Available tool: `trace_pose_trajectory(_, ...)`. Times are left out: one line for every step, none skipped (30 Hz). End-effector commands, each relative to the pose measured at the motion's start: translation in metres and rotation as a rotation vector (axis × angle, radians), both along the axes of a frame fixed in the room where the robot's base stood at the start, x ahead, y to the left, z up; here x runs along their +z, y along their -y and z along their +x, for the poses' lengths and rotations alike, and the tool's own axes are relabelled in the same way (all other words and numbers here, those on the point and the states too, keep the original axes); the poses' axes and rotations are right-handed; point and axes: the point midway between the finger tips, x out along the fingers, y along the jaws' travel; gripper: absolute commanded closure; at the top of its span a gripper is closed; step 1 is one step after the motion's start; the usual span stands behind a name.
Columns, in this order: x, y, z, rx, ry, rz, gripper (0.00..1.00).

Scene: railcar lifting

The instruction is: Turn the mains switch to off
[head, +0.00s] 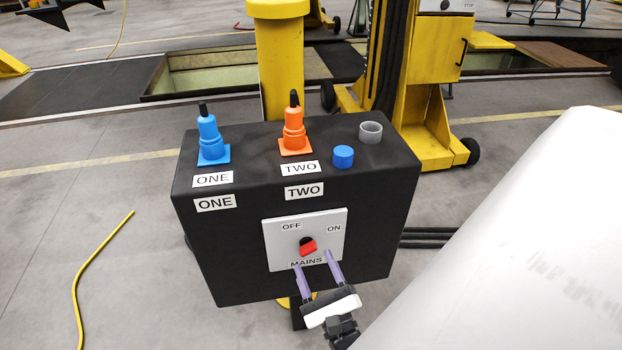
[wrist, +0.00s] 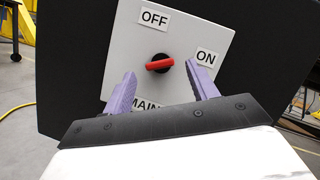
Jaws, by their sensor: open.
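The mains switch is a red knob (head: 308,247) on a white plate (head: 335,222) on the front of a black box (head: 240,256). The plate reads OFF at upper left, ON at upper right and MAINS below. In the wrist view, the knob (wrist: 160,64) lies nearly level, its red handle reaching right towards the ON label (wrist: 206,57). The OFF label (wrist: 155,18) is above it. My gripper (head: 314,259) is open, with purple fingers just below the knob. In the wrist view, the fingers (wrist: 164,82) stand either side of the knob, apart from it, with nothing between them.
A yellow post (head: 281,60) rises behind. A large white surface (head: 520,250) fills the right. A yellow cable (head: 84,270) lies on the floor at left.

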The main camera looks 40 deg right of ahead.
Motion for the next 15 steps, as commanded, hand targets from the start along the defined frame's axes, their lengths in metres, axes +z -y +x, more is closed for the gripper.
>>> trace_pose_trajectory(0.005,0.003,0.007,0.001,0.000,-0.002,0.42)
trace_pose_trajectory(0.006,0.004,0.011,0.000,0.000,-0.001,0.42)
trace_pose_trajectory(0.007,0.006,0.015,-0.001,0.001,0.000,0.42)
trace_pose_trajectory(0.008,0.007,0.018,-0.001,0.001,0.000,0.42)
trace_pose_trajectory(0.009,0.008,0.020,0.000,0.001,0.000,0.42)
trace_pose_trajectory(0.010,0.009,0.023,0.000,0.000,-0.001,0.42)
trace_pose_trajectory(0.010,0.009,0.025,0.000,0.000,-0.001,0.42)
trace_pose_trajectory(0.010,0.010,0.026,0.000,0.000,-0.001,0.42)
trace_pose_trajectory(0.011,0.010,0.027,-0.001,-0.001,0.000,0.42)
trace_pose_trajectory(0.011,0.010,0.028,-0.001,-0.001,0.000,0.42)
trace_pose_trajectory(0.011,0.010,0.028,-0.001,-0.001,0.000,0.42)
trace_pose_trajectory(0.011,0.011,0.028,-0.001,-0.001,0.000,0.42)
trace_pose_trajectory(0.011,0.011,0.029,-0.001,-0.001,0.000,0.42)
trace_pose_trajectory(0.011,0.011,0.029,-0.001,-0.001,0.000,0.42)
trace_pose_trajectory(0.010,0.010,0.029,-0.001,-0.001,0.000,0.42)
